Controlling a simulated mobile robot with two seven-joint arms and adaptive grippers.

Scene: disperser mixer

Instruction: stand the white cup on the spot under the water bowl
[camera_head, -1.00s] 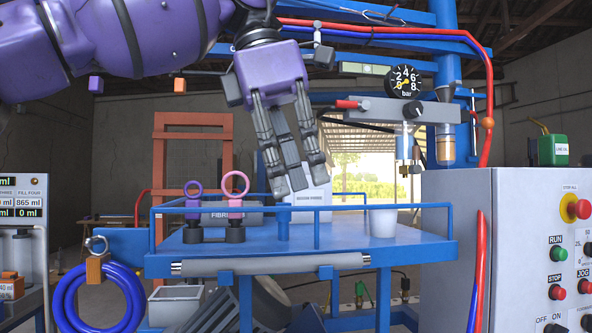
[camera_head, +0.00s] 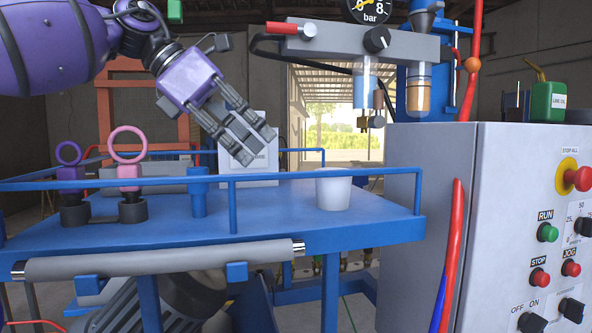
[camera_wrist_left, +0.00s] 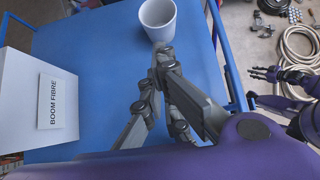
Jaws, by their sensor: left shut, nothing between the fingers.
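The white cup (camera_head: 334,190) stands upright on the blue table (camera_head: 275,222), near its right end. In the left wrist view the cup (camera_wrist_left: 158,18) is at the top, with its open mouth showing. My left gripper (camera_head: 256,146) is shut and empty, up and left of the cup in the head view, in front of a white box. In the wrist view its fingertips (camera_wrist_left: 163,52) appear just below the cup; contact is unclear. A clear bowl with bluish contents (camera_head: 367,88), apparently the water bowl, hangs above and right of the cup, with a brass fitting below. My right gripper (camera_wrist_left: 266,84) shows small at the right.
The white box (camera_head: 262,178) marked BOOM FIBRE stands behind the left gripper. Pink (camera_head: 129,170) and purple (camera_head: 69,180) ring-topped pieces stand at the left. A blue rail (camera_head: 275,174) edges the table. An amber bowl (camera_head: 418,92) hangs beside the clear one. The control cabinet (camera_head: 475,200) stands right.

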